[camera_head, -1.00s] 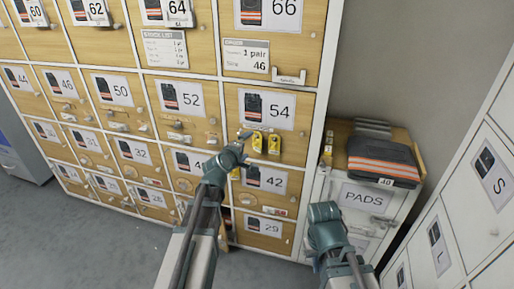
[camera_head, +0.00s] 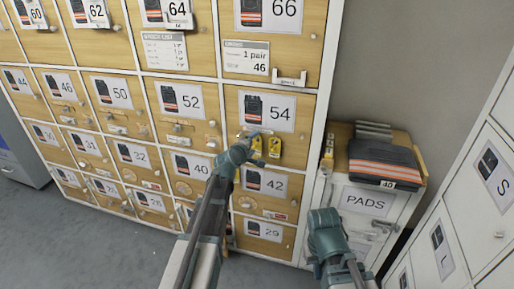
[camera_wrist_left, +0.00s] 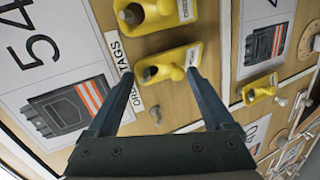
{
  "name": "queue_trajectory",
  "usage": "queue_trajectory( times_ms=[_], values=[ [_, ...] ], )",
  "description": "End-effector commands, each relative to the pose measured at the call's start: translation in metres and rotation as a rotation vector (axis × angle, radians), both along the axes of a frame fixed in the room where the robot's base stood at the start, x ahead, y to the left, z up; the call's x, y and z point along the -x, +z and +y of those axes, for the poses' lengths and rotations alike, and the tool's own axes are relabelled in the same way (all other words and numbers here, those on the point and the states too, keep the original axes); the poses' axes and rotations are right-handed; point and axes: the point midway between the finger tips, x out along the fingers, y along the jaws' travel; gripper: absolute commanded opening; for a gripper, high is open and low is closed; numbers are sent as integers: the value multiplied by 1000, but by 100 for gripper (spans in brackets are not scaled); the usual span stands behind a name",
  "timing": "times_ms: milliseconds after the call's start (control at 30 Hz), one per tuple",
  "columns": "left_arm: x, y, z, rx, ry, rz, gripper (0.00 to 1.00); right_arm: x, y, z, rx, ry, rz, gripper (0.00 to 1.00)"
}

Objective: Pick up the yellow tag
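Two yellow tags hang side by side below the 54 label in the head view, a left one (camera_head: 257,147) and a right one (camera_head: 274,147). In the left wrist view, a yellow tag (camera_wrist_left: 178,58) on a dark peg lies just beyond and between the fingertips of my left gripper (camera_wrist_left: 161,74). The gripper is open and empty. A second yellow tag (camera_wrist_left: 155,14) is above it, and a third (camera_wrist_left: 260,89) is to the right. In the head view my left gripper (camera_head: 253,136) partly overlaps the tag area. My right gripper (camera_head: 325,222) is lower right; its fingers are not clear.
The wooden locker wall (camera_head: 225,120) carries numbered labels, small knobs and card holders. A PADS cabinet (camera_head: 335,190) stands to the right with folded dark garments (camera_head: 382,160) on top. White drawers (camera_head: 465,225) line the far right.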

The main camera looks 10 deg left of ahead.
Motion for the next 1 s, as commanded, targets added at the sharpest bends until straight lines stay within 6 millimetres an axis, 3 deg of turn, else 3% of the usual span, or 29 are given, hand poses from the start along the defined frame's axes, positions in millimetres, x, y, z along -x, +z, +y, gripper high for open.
queue_trajectory(
  times_ms=[33, 300, 667, 833, 1000],
  values=[
    [0, 0, 0, 0, 0, 0, 75, 0, 0, 0, 0, 0, 0, 0],
    [0, 0, 0, 0, 0, 0, 26, 0, 0, 0, 0, 0, 0, 0],
    [4, 5, 1, 1, 0, 0, 24, 0, 5, 0, 0, 0, 0, 0],
    [18, 20, 2, 2, 2, 0, 24, 0, 20, 0, 0, 0, 0, 0],
    [47, 34, 5, 1, 1, 0, 24, 0, 34, 0, 0, 0, 0, 0]
  ],
)
